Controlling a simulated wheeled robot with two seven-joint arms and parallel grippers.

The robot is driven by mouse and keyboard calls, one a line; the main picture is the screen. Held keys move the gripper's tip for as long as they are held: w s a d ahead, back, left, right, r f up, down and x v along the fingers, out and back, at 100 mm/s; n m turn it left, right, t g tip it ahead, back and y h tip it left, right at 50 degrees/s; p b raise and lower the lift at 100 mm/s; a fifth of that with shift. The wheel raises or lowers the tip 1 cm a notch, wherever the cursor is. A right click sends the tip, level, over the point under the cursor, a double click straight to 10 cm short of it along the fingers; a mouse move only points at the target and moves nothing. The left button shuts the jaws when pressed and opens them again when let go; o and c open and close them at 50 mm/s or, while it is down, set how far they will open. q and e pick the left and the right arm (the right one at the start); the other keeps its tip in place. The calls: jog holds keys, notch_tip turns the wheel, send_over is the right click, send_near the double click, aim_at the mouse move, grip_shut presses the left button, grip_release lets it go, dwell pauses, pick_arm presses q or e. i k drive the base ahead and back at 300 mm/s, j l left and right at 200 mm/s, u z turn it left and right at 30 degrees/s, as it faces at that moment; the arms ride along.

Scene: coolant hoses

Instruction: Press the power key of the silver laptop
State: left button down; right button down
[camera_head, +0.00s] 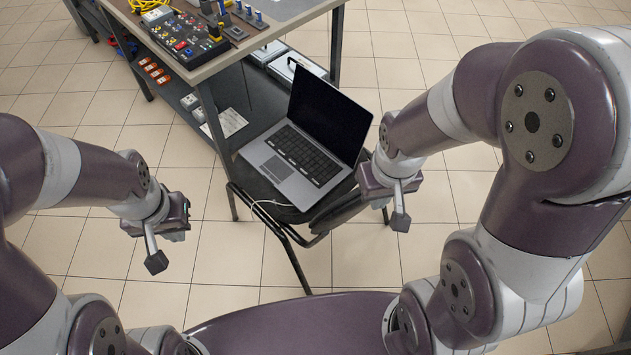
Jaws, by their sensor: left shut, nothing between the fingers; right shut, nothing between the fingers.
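The silver laptop (284,179) stands open on a dark chair seat in the middle of the view. Its black screen (329,112) is tilted up and dark, and its black keyboard (303,153) faces up. The power key is too small to tell apart from the other keys. My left gripper (156,262) is shut and empty, to the left of the laptop and apart from it, over the floor. My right gripper (400,221) is shut and empty, just right of the laptop's screen and front corner, not visibly on the keys.
The chair (330,212) has a dark frame, with a white cable (262,203) at its front edge. Behind it is a workbench (287,29) with a control box (185,38) and several parts. Tiled floor is free on both sides.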

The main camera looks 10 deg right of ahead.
aim_at(313, 179)
jog(key=j, duration=0.2)
jog(key=i+j+z, duration=0.3)
jog(key=j, duration=0.3)
jog(key=i+j+z, duration=0.15)
jog(key=i+j, duration=0.15)
jog(key=i+j+z, duration=0.15)
jog(key=j, duration=0.2)
jog(key=i+j+z, duration=0.15)
jog(key=j, duration=0.2)
jog(key=i+z, duration=0.1)
jog(key=i+j, duration=0.05)
jog(key=i, duration=0.05)
